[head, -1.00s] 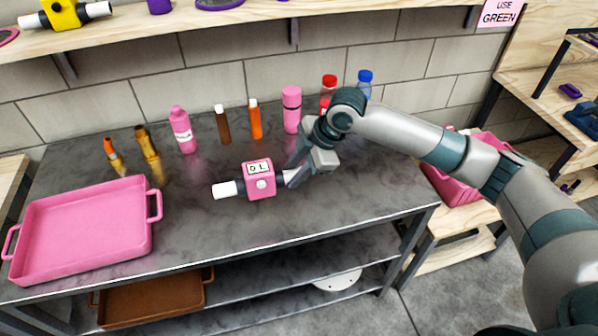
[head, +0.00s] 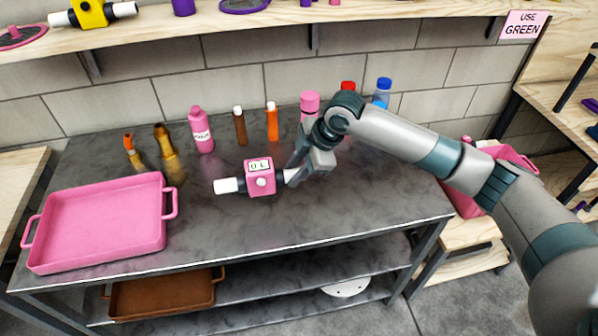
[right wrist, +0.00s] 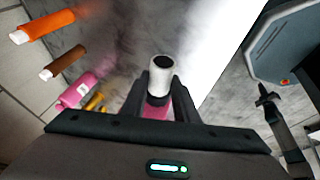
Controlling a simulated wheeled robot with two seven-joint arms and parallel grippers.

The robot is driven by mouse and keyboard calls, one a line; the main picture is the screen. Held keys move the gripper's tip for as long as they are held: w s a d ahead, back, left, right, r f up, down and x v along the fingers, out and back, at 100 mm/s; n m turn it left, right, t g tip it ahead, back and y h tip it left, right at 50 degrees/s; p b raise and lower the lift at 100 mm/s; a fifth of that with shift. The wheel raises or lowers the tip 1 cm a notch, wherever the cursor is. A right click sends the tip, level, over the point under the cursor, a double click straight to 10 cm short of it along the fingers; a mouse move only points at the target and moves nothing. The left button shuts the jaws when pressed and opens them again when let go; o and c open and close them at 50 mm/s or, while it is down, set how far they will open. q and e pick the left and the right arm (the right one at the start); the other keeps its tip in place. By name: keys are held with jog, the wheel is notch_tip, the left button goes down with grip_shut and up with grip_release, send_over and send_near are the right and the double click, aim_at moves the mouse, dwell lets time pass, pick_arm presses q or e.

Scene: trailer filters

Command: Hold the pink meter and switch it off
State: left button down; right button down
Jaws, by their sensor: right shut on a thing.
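The pink meter (head: 262,182) is a small block with a display reading like "0 L", a round white knob or button on its front and white pipe ends on both sides. It is over the middle of the dark table; I cannot tell whether it touches the top. My right gripper (head: 294,176) is shut on the meter's right-hand pipe end. In the right wrist view the white pipe end (right wrist: 160,76) sticks up between the fingers, with a little pink below; the rest is hidden. My left gripper is not in view.
A pink tray (head: 101,262) stands on the table's left. Several bottles, including a pink one (head: 202,132) and an orange one (head: 272,122), stand along the back. A shelf (head: 375,10) runs above. Table (head: 225,225) in front of the meter is clear.

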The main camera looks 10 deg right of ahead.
jog(key=shift+w+a, duration=1.1)
jog(key=shift+a, duration=0.25)
jog(key=shift+f+b, duration=1.85)
jog(key=shift+f, duration=3.55)
